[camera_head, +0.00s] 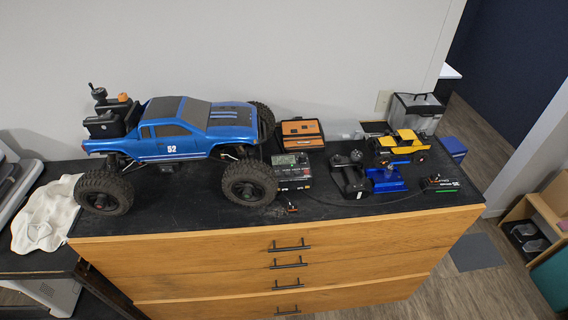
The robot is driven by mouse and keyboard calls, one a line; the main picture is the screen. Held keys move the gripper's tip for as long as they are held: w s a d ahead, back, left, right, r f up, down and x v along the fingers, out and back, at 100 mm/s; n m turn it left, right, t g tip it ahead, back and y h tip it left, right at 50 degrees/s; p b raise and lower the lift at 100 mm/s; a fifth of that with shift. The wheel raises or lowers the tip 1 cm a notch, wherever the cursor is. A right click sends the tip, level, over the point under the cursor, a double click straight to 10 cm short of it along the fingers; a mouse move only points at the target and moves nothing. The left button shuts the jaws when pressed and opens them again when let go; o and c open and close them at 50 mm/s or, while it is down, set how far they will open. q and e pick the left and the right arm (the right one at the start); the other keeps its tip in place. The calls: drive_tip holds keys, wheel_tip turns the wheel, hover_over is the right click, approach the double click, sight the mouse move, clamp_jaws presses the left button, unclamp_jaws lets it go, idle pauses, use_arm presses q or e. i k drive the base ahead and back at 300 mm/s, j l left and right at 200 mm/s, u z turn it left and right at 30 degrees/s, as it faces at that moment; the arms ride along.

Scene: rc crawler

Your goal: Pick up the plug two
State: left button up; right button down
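Neither of my grippers shows in the head view. A small dark connector with a reddish tip (291,207) lies near the front edge of the black dresser top (200,222). A cable runs rightward from near it. Another small piece with a red part (418,168) lies beside the yellow truck, near a dark battery-like block with a green stripe (440,185). Both pieces are very small, and I cannot tell which is plug two.
A big blue crawler truck (176,142) fills the left. A white cloth (45,215) lies left. The front strip is mostly clear.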

sight(432, 176)
drive_tip(key=z, duration=1.4)
drive_tip(key=l+u, duration=0.1)
drive_tip(key=i+l, duration=0.05)
drive_tip(key=l, duration=0.05)
